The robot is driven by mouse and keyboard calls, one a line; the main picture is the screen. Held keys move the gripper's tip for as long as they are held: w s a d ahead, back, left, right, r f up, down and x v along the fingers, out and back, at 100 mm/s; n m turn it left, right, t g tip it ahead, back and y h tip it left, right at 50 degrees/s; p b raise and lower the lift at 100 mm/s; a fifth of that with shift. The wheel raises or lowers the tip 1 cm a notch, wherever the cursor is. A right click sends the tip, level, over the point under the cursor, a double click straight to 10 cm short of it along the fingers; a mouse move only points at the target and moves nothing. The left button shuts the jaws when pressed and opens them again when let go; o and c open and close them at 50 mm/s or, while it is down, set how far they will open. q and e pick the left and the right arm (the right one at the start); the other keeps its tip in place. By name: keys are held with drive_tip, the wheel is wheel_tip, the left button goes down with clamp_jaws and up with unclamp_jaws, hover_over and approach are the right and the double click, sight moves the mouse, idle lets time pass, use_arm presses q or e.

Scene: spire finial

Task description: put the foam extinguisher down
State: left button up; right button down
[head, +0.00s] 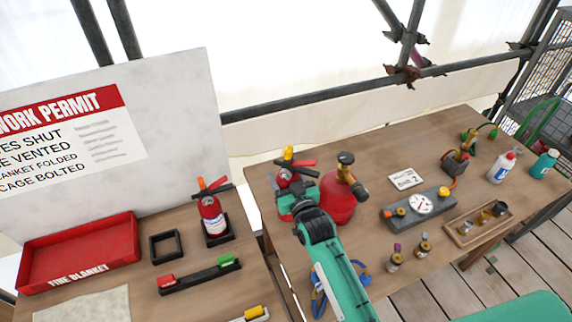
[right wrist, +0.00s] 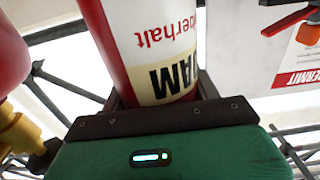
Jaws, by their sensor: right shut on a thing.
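The foam extinguisher (head: 290,176) is red with a yellow top and red-orange handle. It appears near the left end of the right-hand table, beside a large red cylinder. My right gripper (head: 297,203) is shut on its body. In the right wrist view its red body with a cream label band (right wrist: 170,82) sits between the dark fingers, the lettering upside down. Its base is hidden in the head view, so I cannot tell whether it touches the table. An empty black square holder (head: 165,247) lies on the left table. My left gripper is not in view.
Another red extinguisher (head: 211,216) stands in a black holder right of the empty one. A red fire-blanket tray (head: 80,268) is at the left. The red cylinder (head: 338,203) stands close to my right gripper. A gap separates the tables. A permit board (head: 180,110) stands behind.

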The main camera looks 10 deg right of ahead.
wheel_tip(320, 180, down, 4)
drive_tip(key=shift+r+p, duration=0.2)
drive_tip(key=shift+p, duration=0.15)
drive_tip(key=shift+f, duration=0.15)
drive_tip(key=shift+c, duration=1.9)
unclamp_jaws()
drive_tip(key=shift+s+f, duration=0.1)
drive_tip(key=s+d+b, duration=0.1)
drive_tip(key=s+b, duration=0.1)
drive_tip(key=s, duration=0.5)
drive_tip(key=shift+s+d, duration=0.2)
